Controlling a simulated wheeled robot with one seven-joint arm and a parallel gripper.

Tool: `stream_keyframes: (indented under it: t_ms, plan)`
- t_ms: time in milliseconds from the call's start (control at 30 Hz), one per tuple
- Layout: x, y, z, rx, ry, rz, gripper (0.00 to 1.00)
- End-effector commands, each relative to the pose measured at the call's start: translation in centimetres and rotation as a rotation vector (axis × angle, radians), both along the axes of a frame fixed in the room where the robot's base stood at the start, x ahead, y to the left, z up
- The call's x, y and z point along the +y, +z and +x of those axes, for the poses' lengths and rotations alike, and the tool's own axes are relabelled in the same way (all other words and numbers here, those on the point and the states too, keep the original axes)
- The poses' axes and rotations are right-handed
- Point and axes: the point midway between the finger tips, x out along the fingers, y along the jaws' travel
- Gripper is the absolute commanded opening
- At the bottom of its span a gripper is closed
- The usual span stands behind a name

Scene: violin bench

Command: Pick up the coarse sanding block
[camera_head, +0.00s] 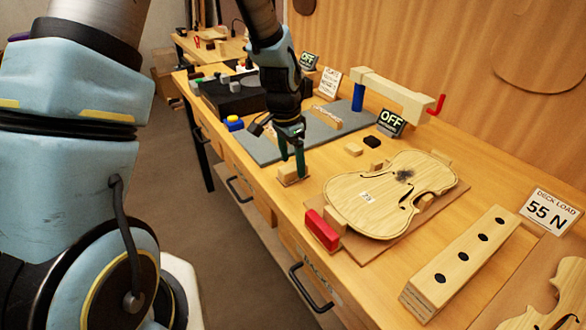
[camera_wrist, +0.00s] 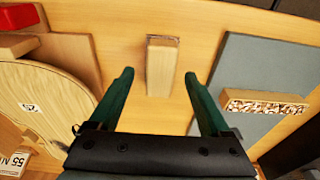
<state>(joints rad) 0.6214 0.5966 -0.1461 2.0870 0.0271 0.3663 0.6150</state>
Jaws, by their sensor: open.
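My gripper (camera_head: 292,164) points down at the bench near its front edge, its two green fingers apart and empty. In the wrist view the gripper (camera_wrist: 158,77) has a small pale wooden block (camera_wrist: 161,68) in the gap between its fingertips, with clear space on both sides. The same wooden block (camera_head: 289,176) shows below the fingers in the head view, partly hidden by them. It looks like a sanding block, but no label or grit shows. A block with a coarse speckled face (camera_wrist: 265,103) lies on the grey mat (camera_wrist: 240,60).
A violin body (camera_head: 390,192) lies right of my gripper, with a red block (camera_head: 321,230) at its near side. A small wooden block (camera_head: 354,149) and a dark block (camera_head: 373,141) lie behind. A wooden bar with dark holes (camera_head: 462,262) stands at the right.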

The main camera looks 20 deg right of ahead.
Motion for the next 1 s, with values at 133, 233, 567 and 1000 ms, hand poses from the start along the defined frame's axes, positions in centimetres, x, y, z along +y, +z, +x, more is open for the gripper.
stream_keyframes:
  t_ms: [133, 233, 567, 1000]
  plan:
    - [-0.2, -1.6, 0.0, 0.002, 0.000, 0.002, 0.81]
    - [-0.3, -2.2, 0.1, 0.000, 0.000, 0.000, 0.81]
    - [-0.3, -2.3, 0.1, 0.000, 0.000, -0.001, 0.71]
    - [-0.3, -2.3, 0.1, 0.000, 0.000, -0.001, 0.22]
